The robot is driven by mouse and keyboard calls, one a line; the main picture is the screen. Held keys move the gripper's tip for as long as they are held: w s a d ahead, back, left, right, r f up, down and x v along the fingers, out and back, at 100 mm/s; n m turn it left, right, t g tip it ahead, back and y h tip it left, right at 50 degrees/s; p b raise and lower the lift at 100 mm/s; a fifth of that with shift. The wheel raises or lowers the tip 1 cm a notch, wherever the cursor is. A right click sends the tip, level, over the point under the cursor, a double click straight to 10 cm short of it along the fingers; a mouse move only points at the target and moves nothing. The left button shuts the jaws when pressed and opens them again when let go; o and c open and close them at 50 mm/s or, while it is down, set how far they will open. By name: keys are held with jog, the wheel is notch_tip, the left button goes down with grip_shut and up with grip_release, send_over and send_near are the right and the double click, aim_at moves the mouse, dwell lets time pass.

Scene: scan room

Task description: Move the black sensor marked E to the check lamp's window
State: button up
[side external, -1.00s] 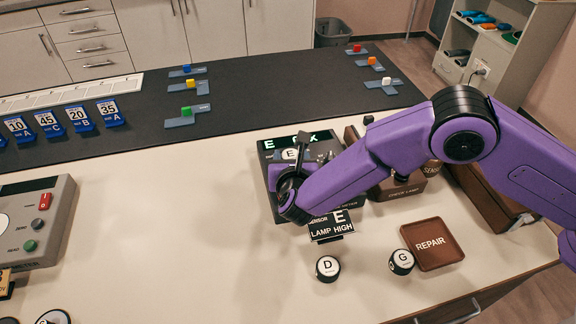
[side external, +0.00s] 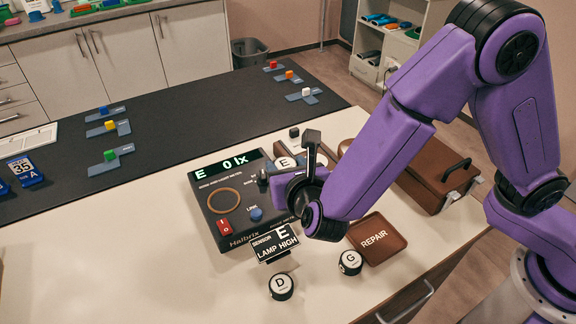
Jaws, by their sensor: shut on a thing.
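The black sensor marked E (side external: 286,162) shows its white lettered top at my gripper (side external: 281,173). My gripper is shut on it, just right of the light meter (side external: 222,222), whose display reads "E 0 lx". My wrist and purple arm cover much of the area to the right. A brown part (side external: 320,150) shows behind my gripper; it may belong to the check lamp. The lamp's window is hidden, so I cannot tell how far the sensor is from it. A sign reading "SENSOR E LAMP HIGH" (side external: 274,242) stands in front of the meter.
Sensors D (side external: 281,286) and G (side external: 350,262) stand near the front. The brown REPAIR tray (side external: 379,240) lies beside G. A brown case (side external: 438,172) stands at the right, behind my arm.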

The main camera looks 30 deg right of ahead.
jog(key=s+d+m+g+h, duration=0.15)
jog(key=d+m+h, duration=0.25)
jog(key=d, duration=1.5)
jog(key=shift+h, duration=0.3)
jog(key=w+a+f, duration=0.1)
jog(key=w+f, duration=0.2)
jog(key=w, duration=0.1)
jog(key=w+a+f, duration=0.1)
jog(key=w+f, duration=0.2)
jog(key=w, duration=0.1)
jog(key=w+a+f, duration=0.1)
jog(key=w+f, duration=0.2)
jog(key=w, duration=0.2)
jog(key=shift+w+a+f, duration=0.1)
jog(key=shift+a, duration=0.2)
jog(key=shift+w+f, duration=0.2)
jog(key=shift+f, duration=1.55)
jog(key=shift+f, duration=0.1)
jog(key=o, duration=1.2)
